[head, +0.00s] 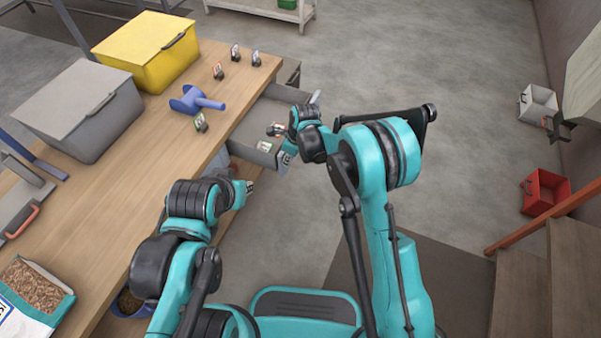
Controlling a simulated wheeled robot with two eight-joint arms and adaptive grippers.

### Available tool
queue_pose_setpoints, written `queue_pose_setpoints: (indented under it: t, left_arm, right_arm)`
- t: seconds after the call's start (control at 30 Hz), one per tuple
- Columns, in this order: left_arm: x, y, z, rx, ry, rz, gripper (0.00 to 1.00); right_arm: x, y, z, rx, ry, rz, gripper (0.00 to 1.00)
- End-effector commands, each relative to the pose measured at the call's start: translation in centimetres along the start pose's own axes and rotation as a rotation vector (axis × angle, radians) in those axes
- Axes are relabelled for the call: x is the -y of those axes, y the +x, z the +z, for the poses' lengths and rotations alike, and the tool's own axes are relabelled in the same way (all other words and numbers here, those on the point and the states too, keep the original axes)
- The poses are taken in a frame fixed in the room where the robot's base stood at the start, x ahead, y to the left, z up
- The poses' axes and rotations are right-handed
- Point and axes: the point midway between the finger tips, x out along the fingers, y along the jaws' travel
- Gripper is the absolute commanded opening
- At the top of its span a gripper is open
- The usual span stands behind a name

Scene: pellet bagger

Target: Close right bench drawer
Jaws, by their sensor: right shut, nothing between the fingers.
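The right bench drawer (247,128) is grey and stands open, pulled out from the side of the wooden bench. Some small tags lie in it, one of them near its front (264,146). My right gripper (287,157) is shut and empty at the drawer's front edge, partly hidden by my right forearm. I cannot tell whether it touches the drawer. My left gripper (249,187) is small in view beside the bench edge, below the drawer in the picture. I cannot tell whether its fingers are apart.
On the bench (150,150) stand a yellow bin (140,60), a grey bin (70,120), a blue scoop (195,101) and several small tag holders. A pellet bag (35,290) is at lower left. Open floor lies right of the drawer; a red crate (545,190) stands far right.

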Motion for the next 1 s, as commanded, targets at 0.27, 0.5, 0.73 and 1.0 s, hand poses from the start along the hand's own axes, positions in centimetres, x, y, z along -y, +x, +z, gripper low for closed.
queue_pose_setpoints:
  t: [0.27,0.5,0.73,1.0]
  left_arm:
    - [0.0,-0.2,-0.2,0.000,0.000,0.000,0.19]
    - [0.0,-0.4,-0.3,0.000,0.000,0.000,0.19]
    - [0.0,-0.5,-0.4,0.000,0.000,0.000,0.19]
    - [0.0,-0.5,-0.4,0.000,0.000,0.000,0.19]
  right_arm:
    - [0.6,1.9,7.8,0.001,-0.004,0.002,0.00]
    - [0.6,3.2,13.0,0.001,-0.002,0.001,0.00]
    - [0.6,4.0,16.1,0.000,-0.001,0.001,0.00]
    - [0.6,4.3,17.3,0.001,0.000,0.001,0.00]
